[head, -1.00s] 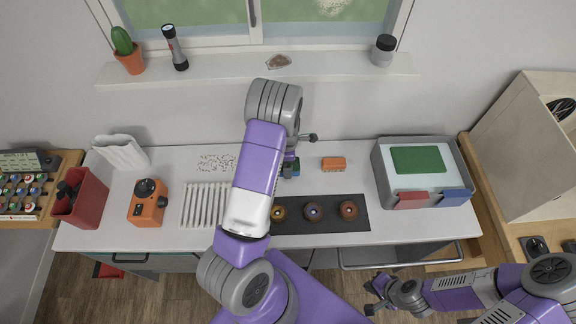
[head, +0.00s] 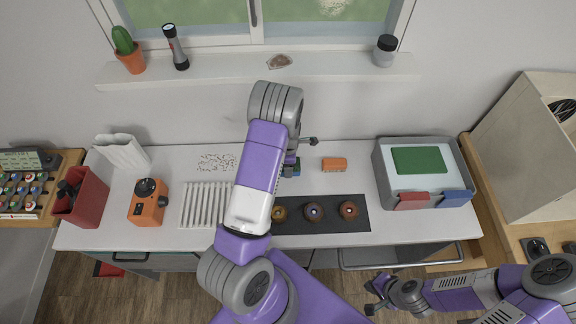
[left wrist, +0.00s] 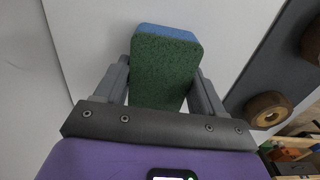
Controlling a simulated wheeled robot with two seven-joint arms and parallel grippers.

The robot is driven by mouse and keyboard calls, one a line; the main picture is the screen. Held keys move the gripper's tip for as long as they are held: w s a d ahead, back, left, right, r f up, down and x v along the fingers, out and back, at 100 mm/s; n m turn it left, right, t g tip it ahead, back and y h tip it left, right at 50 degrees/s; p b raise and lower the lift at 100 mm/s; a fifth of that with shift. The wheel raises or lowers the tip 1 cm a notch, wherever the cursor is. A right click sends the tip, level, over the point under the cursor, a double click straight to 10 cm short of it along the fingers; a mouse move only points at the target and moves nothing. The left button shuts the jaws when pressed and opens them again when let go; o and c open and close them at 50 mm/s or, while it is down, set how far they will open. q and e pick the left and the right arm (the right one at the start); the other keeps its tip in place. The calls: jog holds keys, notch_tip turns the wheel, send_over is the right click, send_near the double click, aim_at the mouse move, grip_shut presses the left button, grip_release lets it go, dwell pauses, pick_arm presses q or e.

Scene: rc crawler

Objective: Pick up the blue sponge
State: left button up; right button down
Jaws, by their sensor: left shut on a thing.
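The blue sponge (left wrist: 165,65) has a green scouring face and a blue strip along its far end. It fills the space between the two fingers of my left gripper (left wrist: 165,85), which is shut on it. In the head view a small part of the sponge (head: 296,169) shows beside my left gripper (head: 288,164); my left arm hides the rest. I cannot tell whether the sponge touches the table. My right gripper (head: 372,294) is empty, with its fingers apart, in front of the table at the lower right.
An orange block (head: 334,164) lies right of the sponge. A dark mat (head: 326,224) with several round wheels lies in front. A grey tray (head: 464,172) stands at the right. At the left are an orange device (head: 147,207), a red bin (head: 82,204) and a white rack (head: 198,205).

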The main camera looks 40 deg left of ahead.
pick_arm(q)
notch_tip(320, 180, up, 10)
dwell(0.5)
